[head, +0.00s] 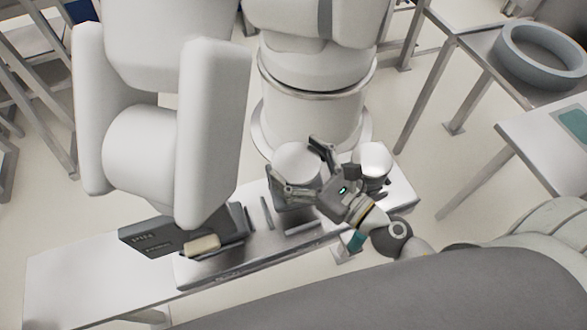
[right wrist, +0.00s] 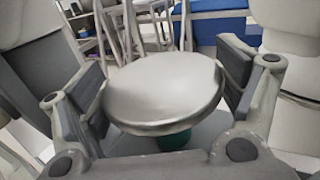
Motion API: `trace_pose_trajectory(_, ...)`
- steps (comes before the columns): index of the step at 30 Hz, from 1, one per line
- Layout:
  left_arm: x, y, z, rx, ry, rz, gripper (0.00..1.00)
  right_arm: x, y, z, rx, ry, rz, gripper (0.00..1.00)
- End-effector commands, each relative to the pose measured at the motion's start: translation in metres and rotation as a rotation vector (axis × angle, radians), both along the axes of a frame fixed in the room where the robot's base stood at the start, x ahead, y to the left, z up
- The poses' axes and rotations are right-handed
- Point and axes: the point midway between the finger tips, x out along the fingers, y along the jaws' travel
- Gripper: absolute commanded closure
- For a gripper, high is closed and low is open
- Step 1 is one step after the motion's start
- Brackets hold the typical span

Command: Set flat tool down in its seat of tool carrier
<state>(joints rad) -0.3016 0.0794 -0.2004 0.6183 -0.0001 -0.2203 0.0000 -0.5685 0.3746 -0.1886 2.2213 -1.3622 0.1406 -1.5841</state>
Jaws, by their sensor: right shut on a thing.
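My right gripper (head: 297,158) reaches in from the lower right in the head view, and its two fingers are on either side of a round, pale, flat-topped tool (head: 294,166). In the right wrist view the flat tool (right wrist: 163,88) fills the space between the finger pads, its top nearly level. A teal part shows below its rim. The gripper is shut on it. The probable tool carrier is the grey slotted tray (head: 265,242) on the bench. The tool's underside and the seat are hidden.
A dark box with lettering (head: 150,238) and a beige block (head: 202,246) are at the left of the tray. A second pale round thing (head: 373,160) stands close to the right of my gripper. A grey ring (head: 540,55) lies on a table at far right.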

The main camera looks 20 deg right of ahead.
Motion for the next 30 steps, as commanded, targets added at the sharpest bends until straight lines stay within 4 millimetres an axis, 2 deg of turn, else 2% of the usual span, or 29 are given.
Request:
trace_pose_trajectory(5,-0.006,0.003,-0.006,0.004,0.009,-0.001,0.60,0.000,0.007,-0.010,0.005,0.005,0.088,0.83)
trace_pose_trajectory(14,0.000,0.003,-0.012,0.003,0.000,0.000,0.60,-0.002,0.009,-0.019,0.005,0.009,0.119,0.83)
trace_pose_trajectory(30,0.005,0.000,-0.047,-0.001,-0.007,0.001,0.60,-0.002,0.009,-0.056,0.005,0.009,0.118,0.83)
